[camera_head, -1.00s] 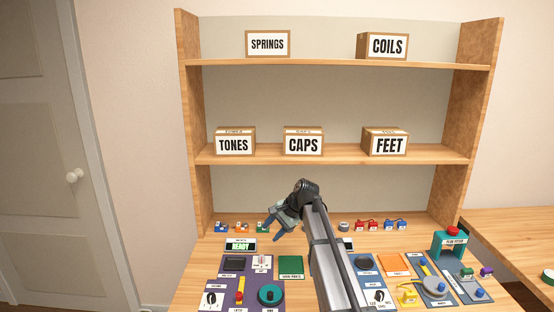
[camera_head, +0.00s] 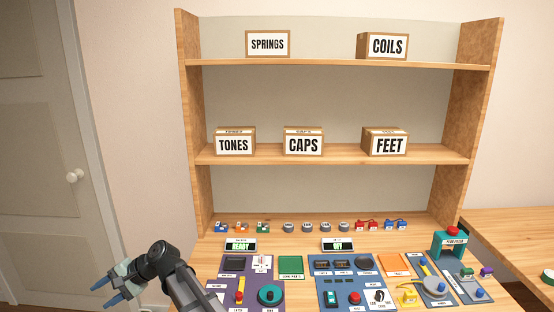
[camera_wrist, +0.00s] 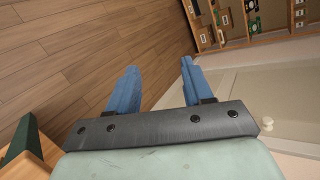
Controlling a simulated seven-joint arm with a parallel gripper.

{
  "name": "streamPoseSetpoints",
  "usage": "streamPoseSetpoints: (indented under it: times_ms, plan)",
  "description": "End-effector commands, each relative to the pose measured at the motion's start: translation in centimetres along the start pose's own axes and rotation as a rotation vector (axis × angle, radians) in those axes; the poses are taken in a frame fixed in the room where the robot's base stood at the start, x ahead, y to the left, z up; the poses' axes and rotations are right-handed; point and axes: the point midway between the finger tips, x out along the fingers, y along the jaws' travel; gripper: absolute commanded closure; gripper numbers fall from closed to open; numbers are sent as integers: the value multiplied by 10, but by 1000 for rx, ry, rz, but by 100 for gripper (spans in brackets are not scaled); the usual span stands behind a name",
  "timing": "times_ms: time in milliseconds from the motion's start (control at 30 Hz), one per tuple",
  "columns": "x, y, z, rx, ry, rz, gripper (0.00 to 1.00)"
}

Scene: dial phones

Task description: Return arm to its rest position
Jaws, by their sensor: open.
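My gripper (camera_head: 111,294) is at the lower left of the head view, left of the workbench and in front of the grey door. Its two blue fingers are apart with nothing between them. In the wrist view my gripper (camera_wrist: 158,88) also shows open and empty, with the wooden floor (camera_wrist: 80,60) beyond the fingers. My arm reaches in from the bottom edge and covers the bench's front left corner.
The workbench (camera_head: 205,268) holds a purple panel (camera_head: 262,294) and a blue panel (camera_head: 330,292) with controls. Small parts line its back. A shelf (camera_head: 330,62) with labelled boxes stands behind. The door (camera_head: 40,150) is at left. A teal press (camera_head: 449,243) stands at right.

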Motion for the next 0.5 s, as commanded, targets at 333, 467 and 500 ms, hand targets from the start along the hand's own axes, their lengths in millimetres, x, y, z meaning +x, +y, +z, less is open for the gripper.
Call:
streamPoseSetpoints:
  times_ms: [333, 467, 500]
  plan:
    - [68, 122, 38, -19, -38, 74, 49]
    - [71, 179, 31, -18, -20, 126, 49]
    - [70, 198, 28, -18, -14, 145, 49]
